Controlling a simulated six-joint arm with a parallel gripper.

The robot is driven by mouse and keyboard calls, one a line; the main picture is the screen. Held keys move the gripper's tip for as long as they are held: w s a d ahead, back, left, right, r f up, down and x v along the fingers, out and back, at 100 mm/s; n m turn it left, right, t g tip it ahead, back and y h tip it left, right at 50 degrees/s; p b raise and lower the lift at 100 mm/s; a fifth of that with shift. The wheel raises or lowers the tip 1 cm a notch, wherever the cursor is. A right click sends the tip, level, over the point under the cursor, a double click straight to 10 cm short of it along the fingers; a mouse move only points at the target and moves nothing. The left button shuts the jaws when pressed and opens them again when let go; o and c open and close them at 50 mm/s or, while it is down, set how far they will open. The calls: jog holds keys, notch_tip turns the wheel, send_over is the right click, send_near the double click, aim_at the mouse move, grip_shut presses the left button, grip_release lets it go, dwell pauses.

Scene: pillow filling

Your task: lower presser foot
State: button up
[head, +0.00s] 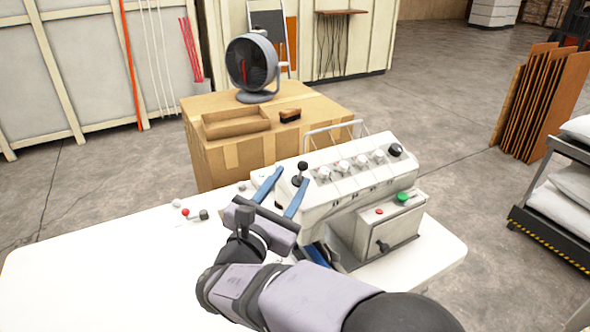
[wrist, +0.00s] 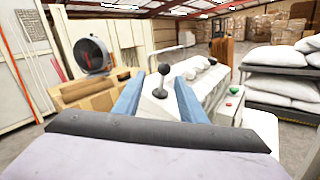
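A white sewing machine (head: 350,185) stands on the white table. A black ball-topped lever (head: 302,168) rises from its left end; it also shows in the wrist view (wrist: 164,70). My gripper (head: 292,177) is open, with its two blue fingers spread and pointing at the lever. In the wrist view, the lever appears between my fingertips (wrist: 160,85), with space on both sides. I cannot tell how far the lever is beyond the tips. I cannot make out the presser foot.
The white table (head: 90,265) is mostly clear at left, with small red, white and black parts (head: 188,212) on it. A control box (head: 390,228) with green and red buttons sits at right. Behind are a cardboard box (head: 230,165) and a fan (head: 252,65).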

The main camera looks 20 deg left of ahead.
aim_at(302, 169)
jog(key=w+r+n+y+p, duration=0.1)
jog(key=w+d+r+n+y, duration=0.1)
jog(key=n+y, duration=0.1)
jog(key=shift+d+p, duration=0.25)
jog(key=shift+p, duration=0.15)
jog(key=shift+w+d+f+n+y+p, duration=0.15)
jog(key=shift+n+y+p, duration=0.1)
jog(key=shift+n, duration=0.2)
jog(key=shift+s+d+n+y+p, duration=0.1)
jog(key=shift+n+y, duration=0.15)
jog(key=shift+n, duration=0.2)
jog(key=shift+f+n+g+y, duration=0.3)
jog(key=shift+n+g+y, duration=0.1)
jog(key=shift+n+y, duration=0.2)
jog(key=shift+w+a+f+p, duration=0.15)
jog(key=shift+w+p, duration=0.45)
jog(key=shift+w, duration=0.6)
jog(key=shift+w+a+r+p, duration=0.1)
jog(key=shift+w+a+p, duration=0.15)
jog(key=shift+w+p, duration=0.7)
jog(key=shift+w+a+f+p, duration=0.1)
jog(key=shift+w+a+p, duration=0.15)
jog(key=shift+w, duration=1.25)
grip_shut()
